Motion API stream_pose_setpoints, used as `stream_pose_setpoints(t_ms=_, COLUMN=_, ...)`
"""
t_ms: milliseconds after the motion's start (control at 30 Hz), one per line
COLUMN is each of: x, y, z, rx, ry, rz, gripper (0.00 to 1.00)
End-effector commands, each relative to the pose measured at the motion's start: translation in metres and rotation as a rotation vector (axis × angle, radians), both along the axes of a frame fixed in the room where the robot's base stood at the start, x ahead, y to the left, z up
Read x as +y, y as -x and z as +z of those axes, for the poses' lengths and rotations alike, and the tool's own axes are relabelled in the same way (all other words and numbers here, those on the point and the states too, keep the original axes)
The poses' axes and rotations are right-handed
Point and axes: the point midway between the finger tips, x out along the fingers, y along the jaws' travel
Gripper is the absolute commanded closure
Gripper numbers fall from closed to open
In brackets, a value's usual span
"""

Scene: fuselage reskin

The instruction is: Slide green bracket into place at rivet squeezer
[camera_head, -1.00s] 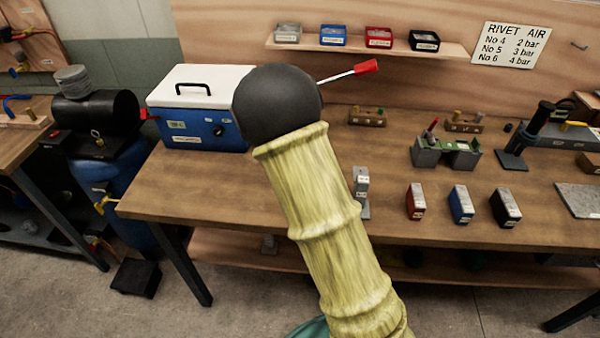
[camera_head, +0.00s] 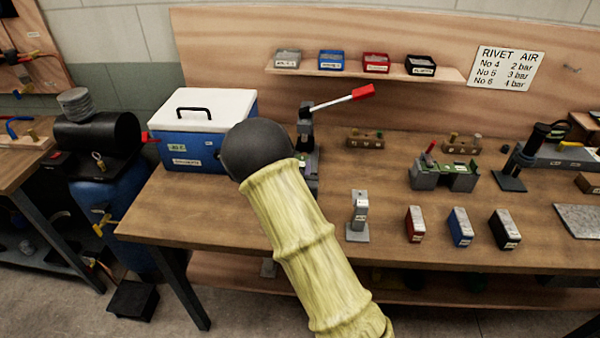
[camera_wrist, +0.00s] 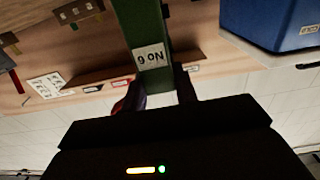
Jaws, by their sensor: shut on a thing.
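A green bracket (camera_wrist: 148,30) with a white "No 6" label, upside down in the picture, fills the upper middle of the wrist view. My gripper (camera_wrist: 160,92) is shut on its near end, one dark finger on each side. In the head view my arm and its dark round end hide the gripper and the bracket. A lever tool with a red handle (camera_head: 364,91), which looks like the rivet squeezer, stands on the bench just right of my arm's end. Its base is partly hidden by my arm. I cannot tell whether the bracket touches it.
A blue and white cooler (camera_head: 188,150) stands left of my arm; its blue side shows in the wrist view (camera_wrist: 270,25). A grey fixture with green parts (camera_head: 428,180), a small grey stand (camera_head: 358,220) and several coloured blocks stand to the right. Bare bench lies front left.

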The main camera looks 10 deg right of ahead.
Motion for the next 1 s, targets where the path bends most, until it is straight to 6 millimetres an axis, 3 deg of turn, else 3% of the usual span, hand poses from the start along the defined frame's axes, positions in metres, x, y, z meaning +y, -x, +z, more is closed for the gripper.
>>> stream_pose_setpoints(t_ms=167, x=0.0, y=0.0, z=-0.019, rx=-0.001, ry=0.001, rz=0.0, gripper=1.0)
stream_pose_setpoints(t_ms=600, x=0.0, y=0.0, z=-0.025, rx=-0.003, ry=0.0, rz=0.0, gripper=1.0)
stream_pose_setpoints(t_ms=633, x=0.0, y=0.0, z=-0.025, rx=-0.001, ry=0.0, rz=0.0, gripper=0.65)
stream_pose_setpoints(t_ms=700, x=0.0, y=0.0, z=-0.024, rx=-0.001, ry=0.0, rz=0.0, gripper=0.52)
stream_pose_setpoints(t_ms=1000, x=0.001, y=0.0, z=-0.024, rx=-0.001, ry=0.0, rz=0.002, gripper=0.49)
